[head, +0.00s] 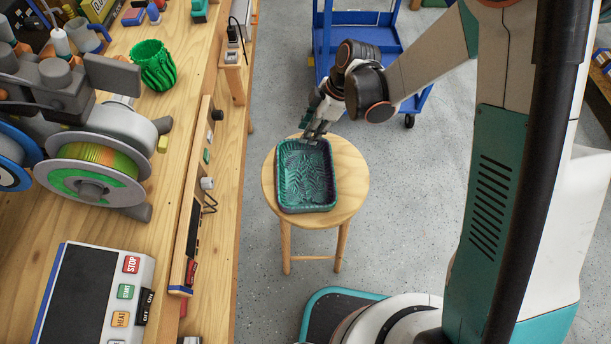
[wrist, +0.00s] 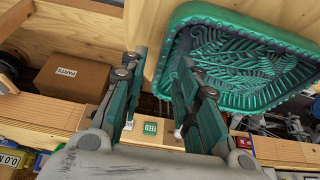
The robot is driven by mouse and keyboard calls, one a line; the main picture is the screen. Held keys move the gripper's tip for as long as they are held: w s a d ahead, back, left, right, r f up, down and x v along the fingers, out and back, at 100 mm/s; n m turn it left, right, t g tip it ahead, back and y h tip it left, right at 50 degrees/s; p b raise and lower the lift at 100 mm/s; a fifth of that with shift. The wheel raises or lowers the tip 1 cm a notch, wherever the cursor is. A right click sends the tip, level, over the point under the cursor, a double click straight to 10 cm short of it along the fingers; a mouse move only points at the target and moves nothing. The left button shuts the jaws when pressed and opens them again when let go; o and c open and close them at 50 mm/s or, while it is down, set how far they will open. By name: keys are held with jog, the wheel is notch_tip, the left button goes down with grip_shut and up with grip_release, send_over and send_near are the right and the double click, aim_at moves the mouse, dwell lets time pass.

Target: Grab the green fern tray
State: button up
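The green fern tray (head: 306,176) is a rectangular teal-green tray with a raised rim and a fern-leaf relief on its floor. It sits upright on a round wooden stool (head: 356,180). My gripper (head: 315,136) is at the tray's far edge in the head view. In the wrist view the tray (wrist: 245,62) fills the upper right, and my gripper (wrist: 160,70) shows its two fingers apart, with a gap between them. The right finger overlaps the tray's near-left side; the left finger is outside it. I cannot tell whether either finger touches the rim.
A wooden workbench (head: 150,225) with a filament spool (head: 92,172), a green pot (head: 153,65) and a control panel (head: 95,295) runs along the left. A blue cart (head: 375,35) stands behind the stool. Grey floor (head: 420,190) to the stool's right is clear.

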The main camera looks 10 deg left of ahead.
jog(key=b+x, duration=0.1)
jog(key=x, duration=0.2)
jog(key=shift+s+a+f, duration=0.1)
jog(key=shift+a+f, duration=0.05)
jog(key=shift+f, duration=0.1)
jog(key=shift+r, duration=0.1)
grip_shut()
